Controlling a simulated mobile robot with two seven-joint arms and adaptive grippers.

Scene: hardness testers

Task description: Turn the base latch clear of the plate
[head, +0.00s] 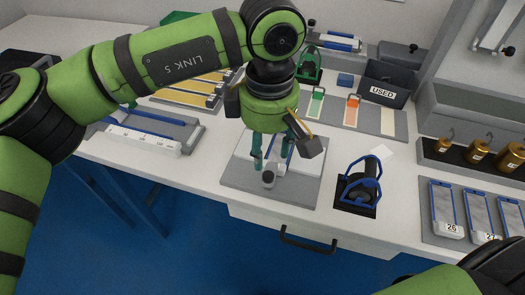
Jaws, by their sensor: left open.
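A grey base plate (236,183) lies near the front edge of the white bench. A small dark-topped round piece (268,179) stands on it towards the front. My left gripper (270,166) points down over this plate, its two teal fingers apart, just behind the round piece. A small blue and white part shows between and behind the fingers. I cannot tell whether the fingers touch anything. The base latch cannot be made out clearly, as the gripper covers the middle of the plate. My right arm shows at the lower right, but its gripper is out of the picture.
A blue-framed dark device (358,187) stands right of the plate. A dark bin labelled USED (386,84) is behind. Brass weights (478,152) and blue-edged blocks (444,206) are at the right. A grey tray (187,135) lies left. A drawer handle (307,240) juts out below.

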